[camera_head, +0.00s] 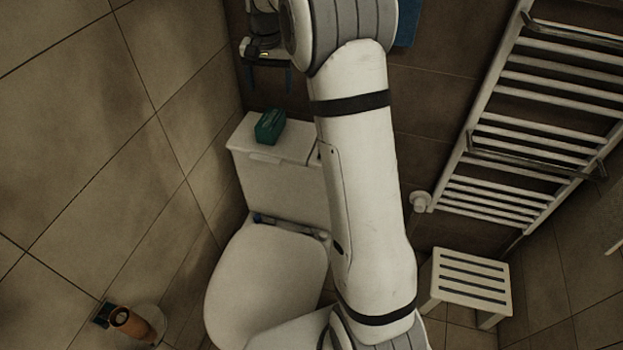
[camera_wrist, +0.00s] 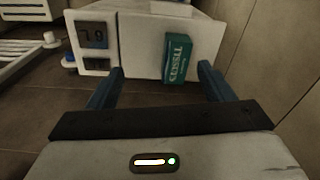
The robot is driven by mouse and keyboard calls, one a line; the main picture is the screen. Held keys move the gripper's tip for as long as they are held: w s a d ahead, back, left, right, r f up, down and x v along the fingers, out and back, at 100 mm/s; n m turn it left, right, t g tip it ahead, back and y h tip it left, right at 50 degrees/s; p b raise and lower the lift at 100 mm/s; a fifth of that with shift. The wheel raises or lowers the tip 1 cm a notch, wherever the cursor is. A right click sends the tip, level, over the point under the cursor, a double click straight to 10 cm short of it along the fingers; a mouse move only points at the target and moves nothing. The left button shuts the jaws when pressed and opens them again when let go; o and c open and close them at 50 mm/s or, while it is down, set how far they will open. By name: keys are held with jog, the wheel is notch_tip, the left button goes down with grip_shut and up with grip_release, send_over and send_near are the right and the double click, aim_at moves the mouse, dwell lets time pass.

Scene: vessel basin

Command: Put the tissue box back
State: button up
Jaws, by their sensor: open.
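The tissue box (camera_head: 270,127) is a small green box on the white cistern lid (camera_head: 296,141) of the toilet, near its back edge. In the wrist view the tissue box (camera_wrist: 178,58) shows its lettered side. My gripper (camera_head: 269,88) is open above and behind the cistern, with its two blue fingers pointing down. In the wrist view my gripper (camera_wrist: 160,67) has its fingers spread wide, and the box shows beyond them, between the fingertips and closer to the right one. The gripper is empty and appears apart from the box.
The toilet seat lid (camera_head: 268,275) is closed below the cistern. My arm covers part of the toilet. A white towel radiator (camera_head: 530,130) hangs at right, with a slatted stool (camera_head: 470,280) under it. A brown cylindrical object (camera_head: 130,322) is at lower left. Tiled walls are close by.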

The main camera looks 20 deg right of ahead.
jog(key=s+a+r+n+t, duration=0.1)
jog(key=s+r+n, duration=0.25)
jog(key=s, duration=1.45)
jog(key=s+f+n, duration=0.2)
jog(key=s+f, duration=0.2)
jog(key=s, duration=1.2)
jog(key=shift+a+f+t, duration=0.15)
jog(key=shift+a+t, duration=0.25)
jog(key=shift+a, duration=0.1)
